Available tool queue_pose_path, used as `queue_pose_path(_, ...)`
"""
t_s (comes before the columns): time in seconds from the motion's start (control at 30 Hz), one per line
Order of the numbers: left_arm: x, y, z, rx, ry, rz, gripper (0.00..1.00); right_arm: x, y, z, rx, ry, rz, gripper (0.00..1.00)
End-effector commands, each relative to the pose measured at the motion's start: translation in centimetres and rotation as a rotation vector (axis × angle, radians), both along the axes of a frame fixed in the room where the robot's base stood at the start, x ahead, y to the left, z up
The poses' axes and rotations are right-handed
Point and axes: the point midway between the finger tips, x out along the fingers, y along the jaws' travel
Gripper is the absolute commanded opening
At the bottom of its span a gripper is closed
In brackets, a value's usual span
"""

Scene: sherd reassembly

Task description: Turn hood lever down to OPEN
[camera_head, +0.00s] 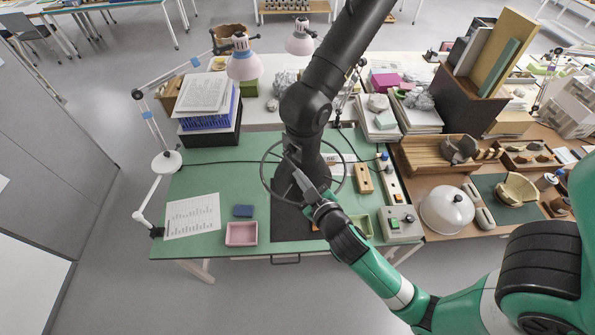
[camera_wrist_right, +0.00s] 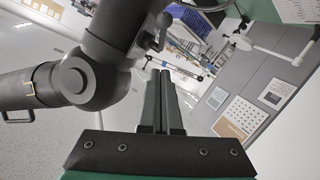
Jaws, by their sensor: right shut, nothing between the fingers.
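The black extraction arm (camera_head: 340,45) comes down from the top of the head view to a jointed elbow (camera_head: 303,105). Its hood (camera_head: 302,152) hangs over the green table, with a thin dark ring around it. My right gripper (camera_head: 297,174) is shut and empty, its tips in front of the hood in that view; contact cannot be told. In the right wrist view the shut fingers (camera_wrist_right: 165,78) point upward, beside black duct parts (camera_wrist_right: 85,82). A small dark lever-like part (camera_wrist_right: 154,38) sticks out near the fingertips; its setting is not readable. My left gripper is out of view.
A white dome (camera_head: 447,209) stands right. A white lamp arm (camera_head: 150,190) stands left.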

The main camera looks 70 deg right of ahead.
Motion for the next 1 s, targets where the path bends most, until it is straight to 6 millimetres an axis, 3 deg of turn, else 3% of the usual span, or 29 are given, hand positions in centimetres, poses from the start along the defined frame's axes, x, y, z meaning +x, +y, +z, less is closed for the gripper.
queue_pose_path(0.1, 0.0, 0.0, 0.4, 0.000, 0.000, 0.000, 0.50, 1.9, -1.8, -0.4, 0.000, 0.000, -0.003, 0.00)
queue_pose_path(0.33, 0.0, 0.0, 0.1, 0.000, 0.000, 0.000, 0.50, 2.4, -3.7, -3.3, 0.000, 0.003, 0.000, 0.00)
queue_pose_path(0.8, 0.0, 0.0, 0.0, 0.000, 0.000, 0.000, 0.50, 2.6, -4.0, -3.8, -0.001, -0.001, 0.002, 0.00)
queue_pose_path(1.0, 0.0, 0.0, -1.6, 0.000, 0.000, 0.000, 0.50, 3.0, -3.6, -4.5, -0.010, -0.025, 0.012, 0.00)
